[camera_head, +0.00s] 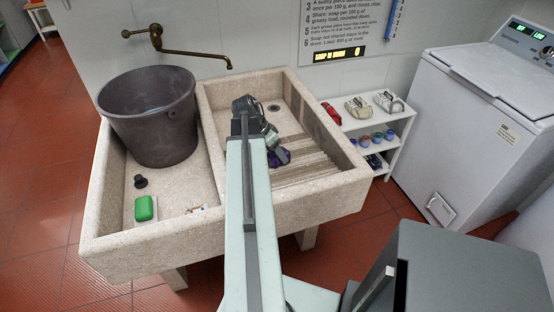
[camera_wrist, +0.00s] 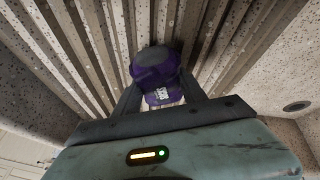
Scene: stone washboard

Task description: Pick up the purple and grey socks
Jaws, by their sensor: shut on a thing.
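The purple and grey socks (camera_wrist: 155,70) show as a bundle with a small white label, between my gripper's fingers in the wrist view. In the head view part of the socks (camera_head: 280,157) shows purple at the end of my arm, over the ribbed slope of the stone washboard (camera_head: 310,165). My gripper (camera_wrist: 160,97) is shut on the socks, with one finger on each side. It is low over the ribs. I cannot tell whether the socks still touch the stone. In the head view my arm hides part of the basin and most of my gripper.
A dark bucket (camera_head: 150,115) stands in the left basin, with a green soap (camera_head: 145,208) and a black plug (camera_head: 140,181) near it. A brass tap (camera_head: 160,40) is above. A white shelf (camera_head: 385,123) with small items and a white washing machine (camera_head: 470,110) stand to the right.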

